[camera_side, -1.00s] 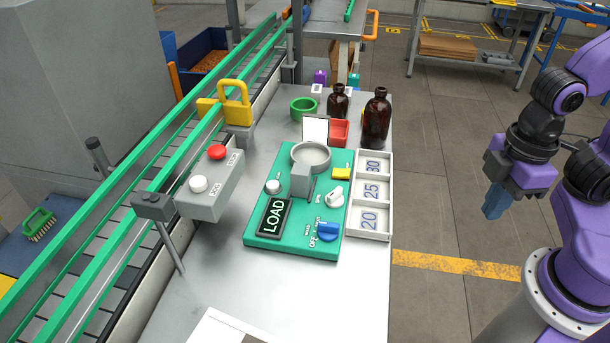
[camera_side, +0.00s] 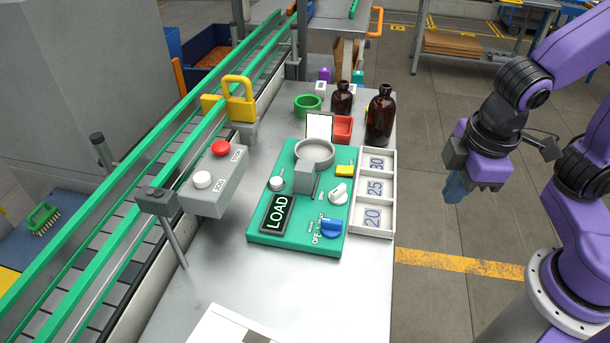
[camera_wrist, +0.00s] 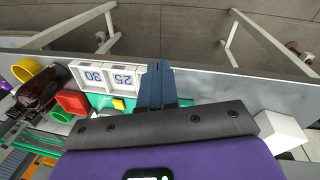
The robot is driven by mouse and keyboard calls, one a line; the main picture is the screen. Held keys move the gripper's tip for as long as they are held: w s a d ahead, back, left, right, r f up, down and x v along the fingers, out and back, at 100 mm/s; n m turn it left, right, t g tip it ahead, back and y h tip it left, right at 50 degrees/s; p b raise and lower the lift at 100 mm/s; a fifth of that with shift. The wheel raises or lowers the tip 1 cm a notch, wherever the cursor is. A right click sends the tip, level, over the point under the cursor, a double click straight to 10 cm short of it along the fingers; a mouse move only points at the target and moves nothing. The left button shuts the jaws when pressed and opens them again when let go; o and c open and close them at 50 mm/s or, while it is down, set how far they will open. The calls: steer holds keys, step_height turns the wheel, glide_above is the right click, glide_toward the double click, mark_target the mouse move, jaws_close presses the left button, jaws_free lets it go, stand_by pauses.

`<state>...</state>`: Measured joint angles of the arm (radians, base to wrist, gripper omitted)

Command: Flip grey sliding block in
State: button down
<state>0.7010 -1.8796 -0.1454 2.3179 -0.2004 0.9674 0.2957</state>
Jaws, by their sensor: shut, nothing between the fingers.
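A grey block (camera_side: 305,176) stands upright on the green panel (camera_side: 260,239), just in front of a round grey ring (camera_side: 315,151). The panel also carries a black LOAD display (camera_side: 277,213), a blue knob (camera_side: 331,229), a white knob (camera_side: 338,193) and a yellow button (camera_side: 345,170). My gripper (camera_side: 456,187) is shut and empty, in the air to the right of the table, well apart from the panel. In the wrist view my blue fingers (camera_wrist: 157,85) are together and cover part of the panel; the grey block cannot be made out there.
A white tray (camera_side: 371,234) marked 20, 25 and 30 lies right of the panel. Amber bottles (camera_side: 381,117), a red bin (camera_side: 343,128) and a green ring (camera_side: 308,105) stand behind. A grey box with red and white buttons (camera_side: 203,181) and a conveyor are on the left.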

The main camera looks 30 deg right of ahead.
steer(key=w+a+r+m+t, duration=0.1)
steer(key=w+a, duration=0.3)
steer(key=a, duration=0.6)
steer(key=w+a+r+m+t, duration=0.2)
steer(key=w+a+t, duration=0.2)
steer(key=a, duration=0.6)
steer(key=shift+w+r+m+t, duration=0.3)
steer(key=shift+w+m, duration=0.1)
steer(key=shift+w, duration=0.4)
steer(key=shift+d+f, duration=0.1)
glide_toward(298, 186)
steer(key=a+f, duration=0.1)
steer(key=f, duration=0.1)
steer(key=a+f, duration=0.1)
steer(key=f, duration=0.1)
steer(key=shift+w+a, duration=0.1)
steer(key=shift+a, duration=0.25)
steer(key=shift+w+d+r, duration=0.1)
steer(key=shift+w+d, duration=0.65)
steer(key=shift+d, duration=0.1)
steer(key=shift+w+d, duration=0.5)
